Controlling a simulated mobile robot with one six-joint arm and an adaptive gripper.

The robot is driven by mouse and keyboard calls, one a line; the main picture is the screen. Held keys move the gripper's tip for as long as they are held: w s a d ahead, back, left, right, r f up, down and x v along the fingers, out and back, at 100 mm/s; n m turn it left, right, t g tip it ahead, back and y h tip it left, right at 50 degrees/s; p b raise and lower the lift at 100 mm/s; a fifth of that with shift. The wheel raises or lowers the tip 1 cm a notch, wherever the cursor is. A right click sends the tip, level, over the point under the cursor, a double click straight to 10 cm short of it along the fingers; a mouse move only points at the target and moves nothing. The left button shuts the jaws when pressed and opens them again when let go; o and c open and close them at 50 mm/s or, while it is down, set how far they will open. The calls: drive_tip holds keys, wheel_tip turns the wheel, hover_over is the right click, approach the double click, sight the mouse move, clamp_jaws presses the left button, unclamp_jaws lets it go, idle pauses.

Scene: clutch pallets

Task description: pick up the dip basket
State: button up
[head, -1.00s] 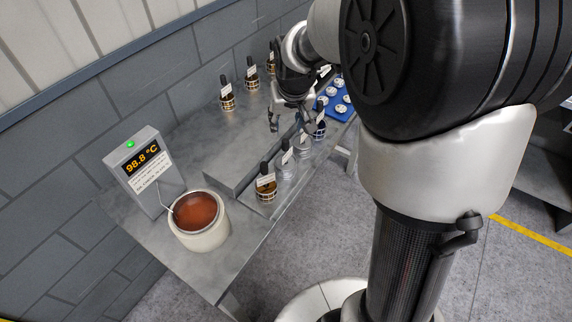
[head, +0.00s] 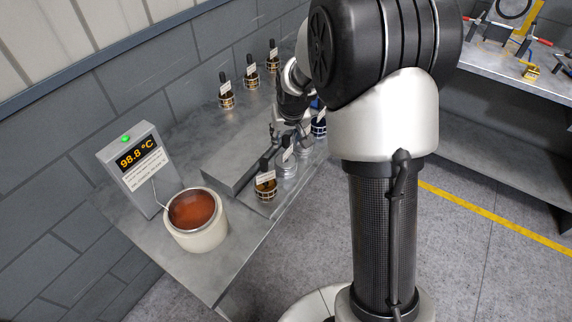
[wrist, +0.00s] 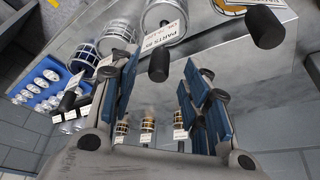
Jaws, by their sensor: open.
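Several small wire baskets with black upright handles and white tags are in view; I cannot tell which one the task means. A gold basket (head: 265,188) stands at the front of the bench. A silver basket (head: 286,169) stands behind it, and a dark blue one (head: 318,127) farther back. My gripper (head: 285,130) is above this row. In the wrist view my gripper (wrist: 160,88) is open, its blue-padded fingers apart, with a tagged black handle (wrist: 159,66) near its opening. No grip on it shows. My arm hides part of the row in the head view.
Several gold baskets (head: 227,99) stand along the wall. A pot of reddish-brown liquid (head: 196,237) and a 98.8 °C display (head: 138,157) are at the bench's near end. A blue tray of white discs (wrist: 47,88) lies beyond the row. A raised grey block (head: 238,150) adjoins it.

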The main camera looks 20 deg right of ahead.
sight(286, 138)
drive_tip(key=b+x, duration=0.1)
drive_tip(key=x, duration=0.3)
drive_tip(key=shift+s+f, duration=0.1)
drive_tip(key=shift+c, duration=0.4)
clamp_jaws()
idle(0.4)
